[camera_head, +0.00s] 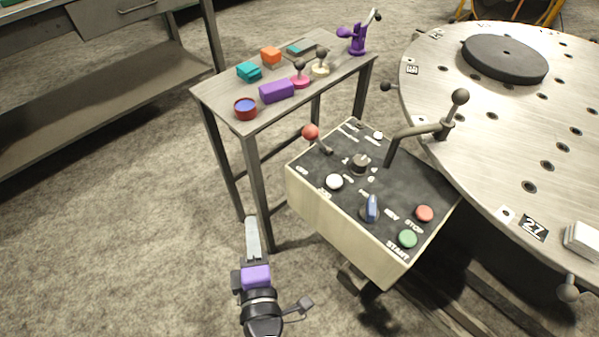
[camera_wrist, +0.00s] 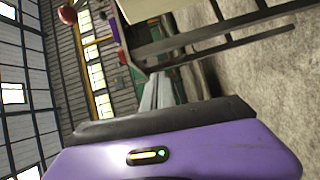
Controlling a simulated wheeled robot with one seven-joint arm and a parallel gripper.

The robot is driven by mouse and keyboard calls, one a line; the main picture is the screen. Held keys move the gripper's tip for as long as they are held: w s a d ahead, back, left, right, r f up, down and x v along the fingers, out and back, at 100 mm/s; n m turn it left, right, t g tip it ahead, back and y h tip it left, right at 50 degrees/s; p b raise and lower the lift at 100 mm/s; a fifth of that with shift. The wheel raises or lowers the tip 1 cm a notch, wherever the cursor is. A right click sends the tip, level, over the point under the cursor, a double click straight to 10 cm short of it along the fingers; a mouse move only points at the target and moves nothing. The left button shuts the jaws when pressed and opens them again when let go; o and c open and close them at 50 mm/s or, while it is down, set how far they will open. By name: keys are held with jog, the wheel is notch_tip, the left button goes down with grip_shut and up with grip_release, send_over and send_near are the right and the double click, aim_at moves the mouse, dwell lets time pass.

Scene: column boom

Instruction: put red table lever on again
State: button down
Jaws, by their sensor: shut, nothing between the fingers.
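The red-knobbed lever (camera_head: 311,132) stands at the back left corner of the control box (camera_head: 330,228). My gripper (camera_head: 251,222) is in front and to the left of the box, apart from the lever. Its grey fingers are together and empty, and they show in the wrist view too (camera_wrist: 157,88). The panel's small labels are too blurred to read with certainty.
The panel carries a white button (camera_head: 334,181), a black knob (camera_head: 360,164), a blue switch (camera_head: 371,208), a red stop button (camera_head: 424,213) and a green start button (camera_head: 407,239). A side table (camera_head: 212,92) with several small objects stands behind. A large round metal table (camera_head: 480,130) is at right.

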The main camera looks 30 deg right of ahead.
aim_at(309, 140)
jog(key=s+d+r+m+h, duration=0.2)
jog(key=s+d+r+h, duration=0.3)
jog(key=h, duration=0.5)
jog(key=shift+r+m, duration=0.3)
jog(key=shift+r, duration=0.65)
jog(key=b+x, duration=0.1)
jog(key=x, duration=1.3)
jog(key=shift+d, duration=0.15)
jog(key=shift+r, duration=0.1)
